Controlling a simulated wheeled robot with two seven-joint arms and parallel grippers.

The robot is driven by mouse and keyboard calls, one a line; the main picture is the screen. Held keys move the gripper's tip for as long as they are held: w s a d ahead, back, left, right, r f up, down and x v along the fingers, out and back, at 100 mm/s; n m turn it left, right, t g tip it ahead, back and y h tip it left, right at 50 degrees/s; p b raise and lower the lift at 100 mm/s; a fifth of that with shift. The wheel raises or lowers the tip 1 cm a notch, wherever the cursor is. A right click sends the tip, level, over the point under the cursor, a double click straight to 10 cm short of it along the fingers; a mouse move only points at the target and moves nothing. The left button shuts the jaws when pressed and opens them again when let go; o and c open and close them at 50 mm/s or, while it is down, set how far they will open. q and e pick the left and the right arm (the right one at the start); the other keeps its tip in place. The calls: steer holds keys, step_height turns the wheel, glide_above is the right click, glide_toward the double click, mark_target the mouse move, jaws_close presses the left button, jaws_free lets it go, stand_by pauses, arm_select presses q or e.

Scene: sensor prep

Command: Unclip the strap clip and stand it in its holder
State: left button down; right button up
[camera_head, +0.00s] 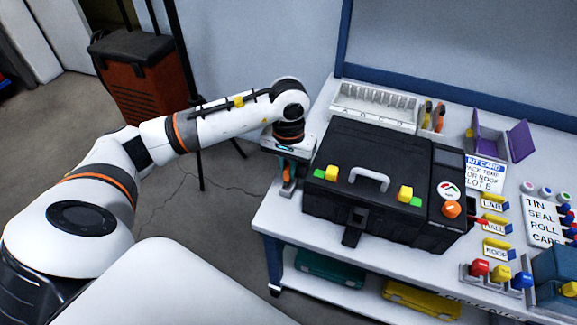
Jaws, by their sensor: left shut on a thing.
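My left gripper (288,182) points down at the left edge of the table, just left of the black case (345,165). It is shut on a small orange and teal thing, which seems to be the strap clip; the fingers hide most of it. I cannot tell whether it is still attached to anything. A small stand with orange and yellow pieces (438,117) is behind the case; I cannot tell whether it is the clip's holder. My right gripper is not in view.
The case has a grey handle (369,180) and yellow and orange knobs. A white slotted rack (374,105) stands behind it. Purple holder (502,140), cards, labelled blocks and coloured knobs crowd the table's right side. An orange-black bin (140,75) stands on the floor.

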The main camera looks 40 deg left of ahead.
arm_select(q)
steer(key=shift+f, duration=0.1)
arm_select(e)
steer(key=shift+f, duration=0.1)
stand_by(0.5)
arm_select(q)
steer(key=shift+f+b, duration=0.2)
steer(key=shift+b, duration=0.25)
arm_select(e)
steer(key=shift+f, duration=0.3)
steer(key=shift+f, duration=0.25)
arm_select(q)
steer(key=shift+f+b, duration=0.2)
steer(key=shift+b, duration=0.4)
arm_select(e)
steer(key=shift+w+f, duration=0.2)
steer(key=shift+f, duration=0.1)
arm_select(q)
steer(key=shift+f+b, duration=0.2)
steer(key=shift+b, duration=0.1)
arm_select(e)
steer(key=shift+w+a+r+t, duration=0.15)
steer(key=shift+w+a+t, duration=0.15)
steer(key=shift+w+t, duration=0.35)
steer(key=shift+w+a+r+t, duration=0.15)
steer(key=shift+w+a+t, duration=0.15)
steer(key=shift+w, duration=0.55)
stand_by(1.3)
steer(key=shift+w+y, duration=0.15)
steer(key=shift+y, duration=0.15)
